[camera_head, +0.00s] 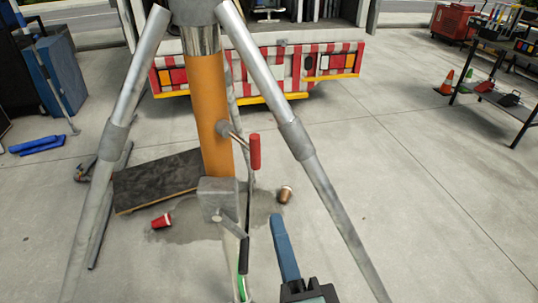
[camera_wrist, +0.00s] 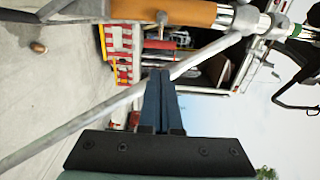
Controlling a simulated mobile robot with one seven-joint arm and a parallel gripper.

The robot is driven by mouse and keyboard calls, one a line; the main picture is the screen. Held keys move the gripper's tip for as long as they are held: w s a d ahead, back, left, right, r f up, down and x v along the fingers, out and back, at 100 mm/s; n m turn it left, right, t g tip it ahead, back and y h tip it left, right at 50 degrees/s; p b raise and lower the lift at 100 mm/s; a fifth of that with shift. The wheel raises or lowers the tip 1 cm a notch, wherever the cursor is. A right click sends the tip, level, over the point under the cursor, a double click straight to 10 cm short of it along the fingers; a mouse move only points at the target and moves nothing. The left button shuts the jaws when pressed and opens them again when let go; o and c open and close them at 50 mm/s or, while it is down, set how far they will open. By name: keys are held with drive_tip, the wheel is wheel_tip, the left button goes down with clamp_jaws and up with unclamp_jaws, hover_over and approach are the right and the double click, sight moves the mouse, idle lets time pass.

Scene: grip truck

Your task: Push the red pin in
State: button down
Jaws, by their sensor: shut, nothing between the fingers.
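The red pin (camera_head: 255,151) is a red grip on a short metal stem. It sticks out from the right side of the orange column (camera_head: 211,110) of a metal tripod stand. My gripper (camera_head: 278,220) is below and slightly right of the pin in the head view, with its blue fingers pointing up and apart from it. In the wrist view the fingers (camera_wrist: 158,76) are shut together with nothing between them. A T-shaped piece on the orange column (camera_wrist: 190,12), probably the pin, shows just beyond the fingertips there.
Silver tripod legs (camera_head: 311,165) slope down on both sides of my gripper. A grey crank box (camera_head: 217,196) sits low on the column. A red cup (camera_head: 161,221) and a brown cup (camera_head: 285,194) lie on the floor. A red-and-white truck rear (camera_head: 280,65) stands behind.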

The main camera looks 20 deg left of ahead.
drive_tip(key=p, duration=0.4)
approach(238, 138)
drive_tip(key=shift+w+d+f, duration=0.1)
drive_tip(key=shift+w+d, duration=0.7)
drive_tip(key=shift+d, duration=0.3)
drive_tip(key=shift+p+x, duration=0.4)
drive_tip(key=shift+x, duration=0.35)
drive_tip(key=shift+f, duration=0.15)
drive_tip(key=a, duration=0.1)
drive_tip(key=w+a+p, duration=0.1)
drive_tip(key=a, duration=0.1)
drive_tip(key=w+a+p, duration=0.1)
drive_tip(key=shift+w+a, duration=0.15)
drive_tip(key=shift+a, duration=0.1)
drive_tip(key=shift+r, duration=0.25)
